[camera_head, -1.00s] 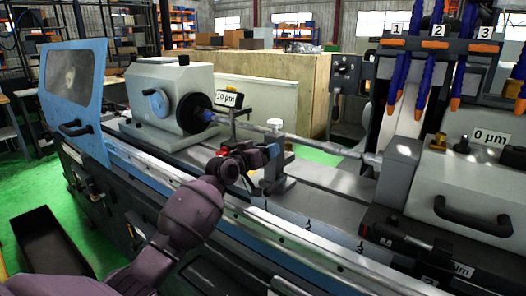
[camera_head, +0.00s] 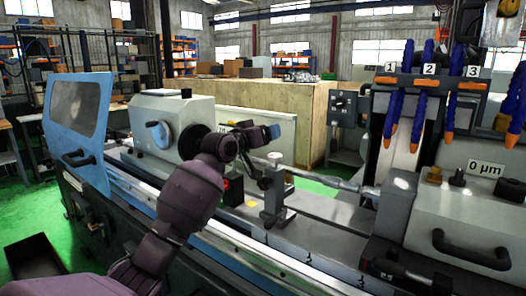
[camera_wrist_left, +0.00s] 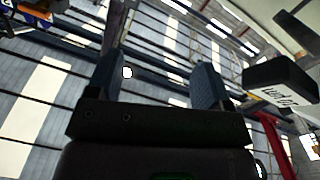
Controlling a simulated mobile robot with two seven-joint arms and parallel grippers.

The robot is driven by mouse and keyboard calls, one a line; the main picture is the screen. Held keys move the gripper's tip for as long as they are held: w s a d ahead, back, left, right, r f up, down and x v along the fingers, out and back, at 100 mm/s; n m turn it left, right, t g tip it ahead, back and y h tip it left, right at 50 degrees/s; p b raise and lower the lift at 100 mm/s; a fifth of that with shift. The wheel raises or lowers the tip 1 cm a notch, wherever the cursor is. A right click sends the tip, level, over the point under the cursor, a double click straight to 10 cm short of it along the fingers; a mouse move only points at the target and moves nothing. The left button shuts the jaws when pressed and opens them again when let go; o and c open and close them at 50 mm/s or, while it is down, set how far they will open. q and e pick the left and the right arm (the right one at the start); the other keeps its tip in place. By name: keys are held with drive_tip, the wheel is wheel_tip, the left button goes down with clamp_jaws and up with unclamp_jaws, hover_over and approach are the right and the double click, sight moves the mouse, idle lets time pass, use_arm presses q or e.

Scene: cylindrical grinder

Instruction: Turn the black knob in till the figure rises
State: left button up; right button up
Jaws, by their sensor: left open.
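I cannot tell which the task means. A plate reading 0 µm (camera_head: 486,168) stands behind the right-hand knob.
A gauge stand (camera_head: 273,197) rises from the bed below my gripper. Blue coolant hoses (camera_head: 393,100) with orange tips hang at the right. The blue door (camera_head: 77,115) stands at the left. The wooden crate (camera_head: 275,105) is behind.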

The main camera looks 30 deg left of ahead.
use_arm(q)
drive_tip(key=shift+r, duration=2)
